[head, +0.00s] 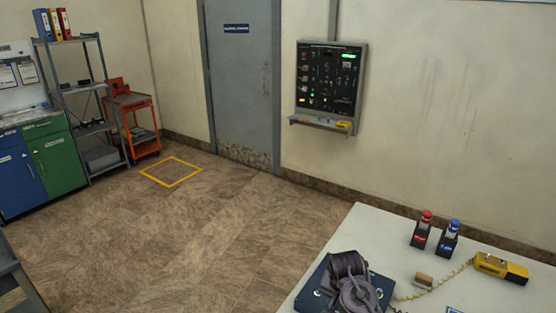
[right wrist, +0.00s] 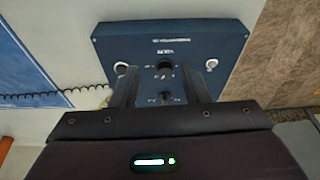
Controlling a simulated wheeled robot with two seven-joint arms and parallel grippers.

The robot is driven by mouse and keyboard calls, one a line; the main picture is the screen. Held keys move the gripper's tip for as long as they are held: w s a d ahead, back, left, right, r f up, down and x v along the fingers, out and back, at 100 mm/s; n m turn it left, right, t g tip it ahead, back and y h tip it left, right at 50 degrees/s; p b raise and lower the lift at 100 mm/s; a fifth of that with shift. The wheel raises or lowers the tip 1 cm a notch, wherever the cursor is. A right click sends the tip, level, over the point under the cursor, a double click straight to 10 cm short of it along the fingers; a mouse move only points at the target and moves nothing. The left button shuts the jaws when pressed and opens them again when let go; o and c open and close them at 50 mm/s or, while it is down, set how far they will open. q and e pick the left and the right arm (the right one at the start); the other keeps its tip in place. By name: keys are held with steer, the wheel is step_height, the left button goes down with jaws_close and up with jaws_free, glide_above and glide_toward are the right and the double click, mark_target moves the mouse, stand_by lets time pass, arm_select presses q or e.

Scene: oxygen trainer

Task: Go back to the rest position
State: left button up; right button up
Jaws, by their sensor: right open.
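My right gripper (right wrist: 162,72) shows in the right wrist view with its two dark fingers spread apart. It is open and holds nothing. The fingers are over a dark blue control box (right wrist: 225,38), one on each side of a black knob (right wrist: 165,68). I cannot tell whether the fingers touch the box. In the head view, dark parts of my right arm cover much of the blue box (head: 313,283) at the table's front. My left gripper is not in view.
The white table (head: 375,225) also bears a red-topped bottle (head: 425,220), a blue-topped bottle (head: 453,230), a yellow device (head: 500,268) with a coiled cord and a small brown cylinder (head: 424,280). A wall panel (head: 330,80), shelf (head: 85,85) and orange cart (head: 135,120) stand beyond open floor.

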steer(key=s+d+r+n+t+y, duration=0.1)
steer(key=s+r+n, duration=0.25)
steer(key=s, duration=0.85)
steer(key=s+d+r+n+y, duration=0.15)
steer(key=s+n, duration=0.35)
steer(key=s, duration=0.8)
step_height(320, 180, down, 31)
steer(key=s+g+b, duration=0.1)
steer(key=b, duration=0.2)
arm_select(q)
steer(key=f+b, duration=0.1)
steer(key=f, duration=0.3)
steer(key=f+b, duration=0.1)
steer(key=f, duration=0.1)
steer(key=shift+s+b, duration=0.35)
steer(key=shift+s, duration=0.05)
arm_select(e)
steer(key=s+d+f, duration=0.2)
steer(key=s+f, duration=0.8)
steer(key=f, duration=0.1)
steer(key=s+d+f+g+h, duration=0.1)
steer(key=s+d+f, duration=0.1)
steer(key=s+f, duration=0.8)
steer(key=shift+f+g, duration=0.3)
steer(key=shift+f, duration=0.55)
steer(key=shift+s, duration=0.1)
